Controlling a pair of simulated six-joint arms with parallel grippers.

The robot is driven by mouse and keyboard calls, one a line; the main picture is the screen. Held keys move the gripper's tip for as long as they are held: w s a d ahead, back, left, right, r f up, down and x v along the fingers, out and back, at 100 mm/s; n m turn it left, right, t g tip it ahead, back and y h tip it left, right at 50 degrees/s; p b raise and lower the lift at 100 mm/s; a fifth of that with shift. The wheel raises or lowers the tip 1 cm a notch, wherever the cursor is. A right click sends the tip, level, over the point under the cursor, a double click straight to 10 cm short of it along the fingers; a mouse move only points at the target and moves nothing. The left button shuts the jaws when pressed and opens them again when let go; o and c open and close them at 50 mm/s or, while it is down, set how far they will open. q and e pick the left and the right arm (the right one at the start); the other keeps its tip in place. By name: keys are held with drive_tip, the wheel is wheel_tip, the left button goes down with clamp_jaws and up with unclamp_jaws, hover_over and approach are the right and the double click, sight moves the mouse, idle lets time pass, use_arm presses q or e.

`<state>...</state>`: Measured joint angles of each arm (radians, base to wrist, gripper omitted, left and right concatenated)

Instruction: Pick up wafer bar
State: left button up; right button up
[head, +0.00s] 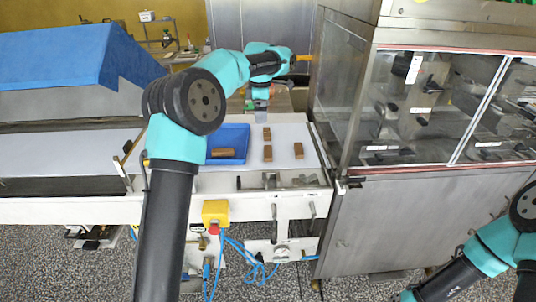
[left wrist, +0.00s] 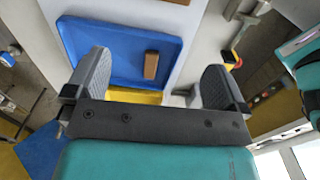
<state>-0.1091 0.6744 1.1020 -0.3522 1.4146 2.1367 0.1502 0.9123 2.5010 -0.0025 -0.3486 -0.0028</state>
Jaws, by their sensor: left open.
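Several brown wafer bars show in the head view. One wafer bar (head: 221,152) lies in the blue tray (head: 241,131). Three others lie on the white belt (head: 284,134) to its right: a far one (head: 267,133), a nearer one (head: 268,153) and a right one (head: 299,150). My left gripper (head: 261,106) hangs beyond the far bar, pointing down; its fingertips are small here. In the left wrist view my left gripper (left wrist: 157,72) is open and empty. A bar (left wrist: 151,65) in the blue tray (left wrist: 95,38) shows between its fingers, apart from both. My right gripper is out of frame.
A steel cabinet with clear doors (head: 430,110) stands close on the right of the belt. A blue-covered hood (head: 60,55) is at the left. A yellow box with a red button (head: 215,213) is on the front side. The belt's right part has free room around the bars.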

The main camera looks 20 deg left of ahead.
use_arm(q)
drive_tip(key=d, duration=0.2)
drive_tip(key=d+r, duration=0.1)
drive_tip(key=shift+w+r, duration=0.1)
drive_tip(key=shift+w, duration=0.3)
hover_over(270, 151)
wheel_tip(270, 151, down, 12)
drive_tip(key=shift+w+f, duration=0.15)
drive_tip(key=shift+f, duration=0.1)
drive_tip(key=shift+a+f, duration=0.1)
drive_tip(key=shift+f, duration=2.4)
drive_tip(key=shift+c, duration=0.4)
